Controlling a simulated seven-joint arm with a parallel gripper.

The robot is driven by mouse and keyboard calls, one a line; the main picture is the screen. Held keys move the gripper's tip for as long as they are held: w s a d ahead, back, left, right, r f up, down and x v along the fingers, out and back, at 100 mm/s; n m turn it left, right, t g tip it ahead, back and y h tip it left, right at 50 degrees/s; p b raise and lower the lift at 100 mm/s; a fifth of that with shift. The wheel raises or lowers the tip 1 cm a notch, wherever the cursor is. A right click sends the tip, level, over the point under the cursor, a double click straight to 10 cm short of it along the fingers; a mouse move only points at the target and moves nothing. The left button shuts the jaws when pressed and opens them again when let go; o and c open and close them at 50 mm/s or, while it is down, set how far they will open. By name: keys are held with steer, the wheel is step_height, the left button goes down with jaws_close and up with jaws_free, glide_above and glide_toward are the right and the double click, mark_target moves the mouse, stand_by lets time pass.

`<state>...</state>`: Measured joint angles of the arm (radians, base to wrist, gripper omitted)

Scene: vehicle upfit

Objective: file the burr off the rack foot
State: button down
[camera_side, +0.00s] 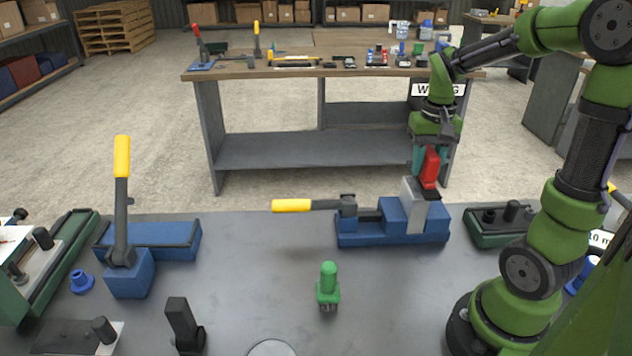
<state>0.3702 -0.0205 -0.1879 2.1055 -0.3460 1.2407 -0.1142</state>
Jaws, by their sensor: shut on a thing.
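My gripper (428,172) points down at the right of the middle and is shut on a red-handled tool (431,166), which looks like the file. Its lower end meets the dark top of a light grey upright piece (411,204), which looks like the rack foot. I cannot tell whether they touch. The grey piece stands in a blue clamp (358,234) whose yellow handle (291,205) lies flat to the left. The burr is too small to make out.
A second blue clamp (128,278) has its yellow handle upright. A green-handled piece (328,286) stands at the front middle, near a black upright block (182,324). A dark green tray (500,229) lies right of the clamp.

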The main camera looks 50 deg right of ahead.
steer(key=shift+f, duration=0.6)
steer(key=shift+f, duration=0.25)
steer(key=shift+w+a, duration=0.8)
steer(key=shift+a, duration=0.1)
steer(key=shift+r, duration=1.15)
